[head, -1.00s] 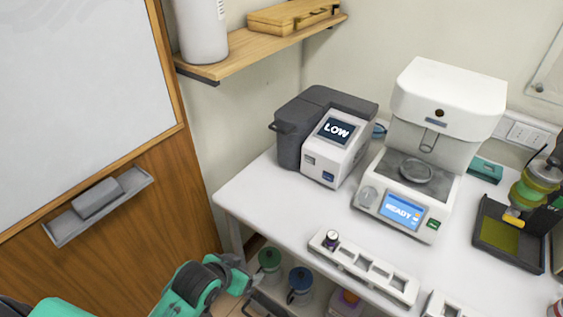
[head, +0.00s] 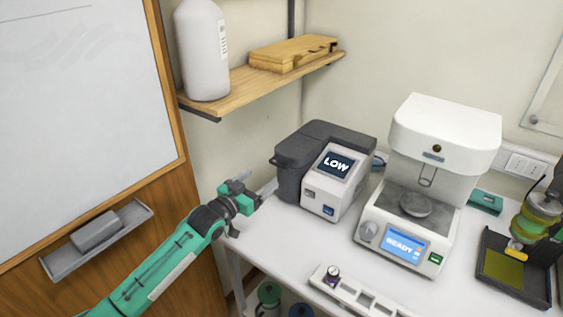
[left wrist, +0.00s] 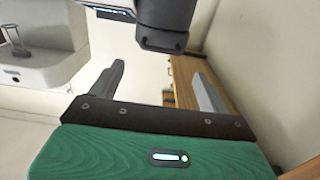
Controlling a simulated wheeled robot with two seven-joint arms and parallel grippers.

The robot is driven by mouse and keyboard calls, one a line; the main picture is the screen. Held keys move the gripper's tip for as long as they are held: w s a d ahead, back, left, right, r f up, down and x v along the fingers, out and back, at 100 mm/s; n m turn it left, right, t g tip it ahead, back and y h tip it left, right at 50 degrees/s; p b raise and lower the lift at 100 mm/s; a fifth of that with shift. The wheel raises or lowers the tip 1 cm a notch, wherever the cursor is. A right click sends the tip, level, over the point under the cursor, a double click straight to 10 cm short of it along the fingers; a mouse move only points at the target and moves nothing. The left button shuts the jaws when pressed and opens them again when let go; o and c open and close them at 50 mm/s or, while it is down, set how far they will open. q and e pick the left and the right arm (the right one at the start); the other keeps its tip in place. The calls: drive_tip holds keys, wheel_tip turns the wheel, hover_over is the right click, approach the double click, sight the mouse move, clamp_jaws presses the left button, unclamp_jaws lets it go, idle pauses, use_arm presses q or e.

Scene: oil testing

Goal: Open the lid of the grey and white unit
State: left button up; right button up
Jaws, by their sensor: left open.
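The grey and white unit (head: 325,170) stands at the back left of the white table. It has a dark grey lid and body, and a white front with a screen reading LOW. Its lid looks shut, with a small dark handle (head: 281,161) at its left side. My left gripper (head: 256,186) is open and empty, just left of the unit and below the handle, apart from it. In the left wrist view the two fingers (left wrist: 156,88) are spread, and a dark grey part shows above them. My right gripper is not in view.
A white machine (head: 445,130) with a blue READY screen stands right of the unit. A wooden shelf (head: 255,88) with a white bottle (head: 202,50) and wooden box hangs above. A white rack (head: 350,297) lies at the table's front. A whiteboard (head: 75,90) is at left.

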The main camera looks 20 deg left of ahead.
sight(277, 165)
use_arm(q)
drive_tip(key=p+x, duration=0.2)
drive_tip(key=x, duration=0.8)
drive_tip(key=shift+p, duration=0.35)
drive_tip(key=shift+x, duration=0.85)
drive_tip(key=shift+c, duration=0.2)
drive_tip(key=shift+f, duration=0.1)
drive_tip(key=c, duration=1.1)
drive_tip(key=shift+o, duration=0.2)
